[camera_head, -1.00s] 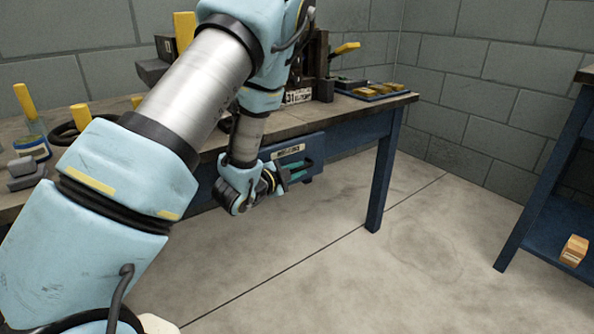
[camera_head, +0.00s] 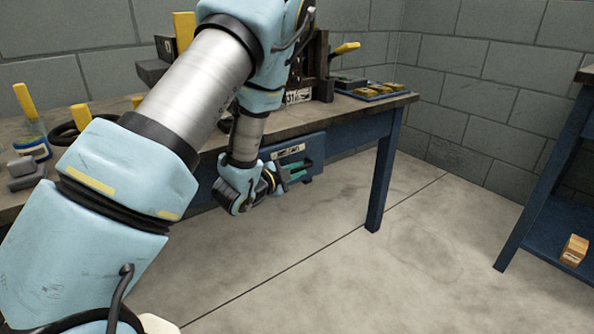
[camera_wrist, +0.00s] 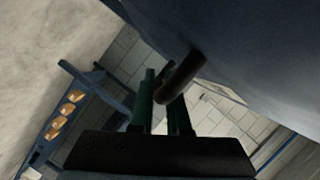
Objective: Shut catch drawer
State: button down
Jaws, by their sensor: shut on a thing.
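The catch drawer (camera_head: 315,145) is a blue front with a small pale label, under the top of the wooden bench (camera_head: 350,118). In the wrist view its blue face (camera_wrist: 240,50) fills the upper right. A dark bar handle (camera_wrist: 181,76) sticks out from that face. My gripper (camera_head: 304,169) is at the drawer front, its green fingers just below the label. In the wrist view the gripper (camera_wrist: 163,92) is shut on the handle, with a finger on each side. How far the drawer stands out from the bench cannot be told; my arm hides part of the bench.
Several yellow-handled tools and a tray of tan blocks (camera_head: 378,90) are on the bench. A blue bench leg (camera_head: 382,180) stands right of the drawer. Another blue stand with a wooden block (camera_head: 574,250) is at far right. The floor between is clear.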

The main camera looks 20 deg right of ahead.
aim_at(287, 162)
jog(key=w, duration=0.2)
jog(key=w+a, duration=0.1)
jog(key=w, duration=0.1)
jog(key=shift+w, duration=0.4)
jog(key=c, duration=0.9)
grip_release()
jog(key=v, duration=1)
jog(key=shift+s+a+r, duration=0.1)
jog(key=shift+s+a, duration=0.1)
jog(key=shift+a, duration=0.15)
jog(key=shift+s, duration=0.1)
